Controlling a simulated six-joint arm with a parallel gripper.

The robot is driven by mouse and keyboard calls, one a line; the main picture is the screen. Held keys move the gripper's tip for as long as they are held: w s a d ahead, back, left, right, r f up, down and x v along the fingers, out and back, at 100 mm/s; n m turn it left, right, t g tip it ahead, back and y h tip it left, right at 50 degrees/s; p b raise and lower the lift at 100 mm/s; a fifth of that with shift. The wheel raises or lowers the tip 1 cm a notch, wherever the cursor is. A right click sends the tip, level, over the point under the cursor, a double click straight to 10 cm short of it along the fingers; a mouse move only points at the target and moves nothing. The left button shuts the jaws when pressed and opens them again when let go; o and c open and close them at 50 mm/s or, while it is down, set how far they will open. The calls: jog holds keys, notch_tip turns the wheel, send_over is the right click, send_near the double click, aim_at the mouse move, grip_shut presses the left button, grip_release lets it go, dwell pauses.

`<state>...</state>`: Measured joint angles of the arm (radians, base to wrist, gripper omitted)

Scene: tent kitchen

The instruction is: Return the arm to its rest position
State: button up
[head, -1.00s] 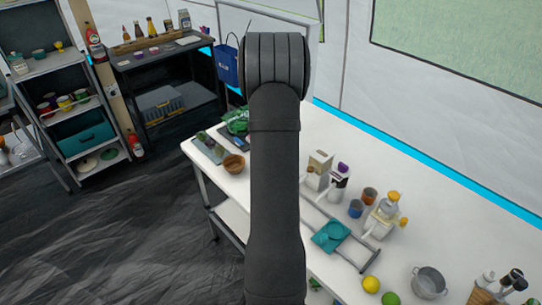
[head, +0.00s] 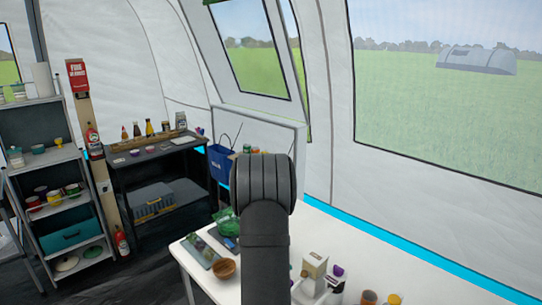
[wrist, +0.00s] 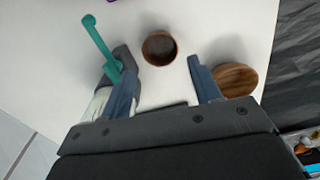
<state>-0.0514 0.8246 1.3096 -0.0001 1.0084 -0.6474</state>
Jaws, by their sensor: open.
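My arm (head: 265,220) rises in the middle of the head view; its gripper end is not visible there. In the wrist view my gripper (wrist: 160,66) is open, its two blue-grey fingers apart with nothing held between them. The fingers point over the white table (wrist: 60,60). A round brown cup (wrist: 160,47) shows just beyond the gap between the fingertips. A wooden bowl (wrist: 236,80) lies right of the right finger, partly hidden by the gripper.
In the head view the white table (head: 365,265) carries a wooden bowl (head: 224,269), a green bag (head: 228,222) and a carton (head: 314,265). Shelves (head: 60,200) and a dark workbench (head: 160,175) stand left. Tent walls with windows (head: 440,100) close the back.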

notch_tip(320, 180, down, 7)
notch_tip(320, 180, up, 2)
jog(key=shift+r, duration=0.95)
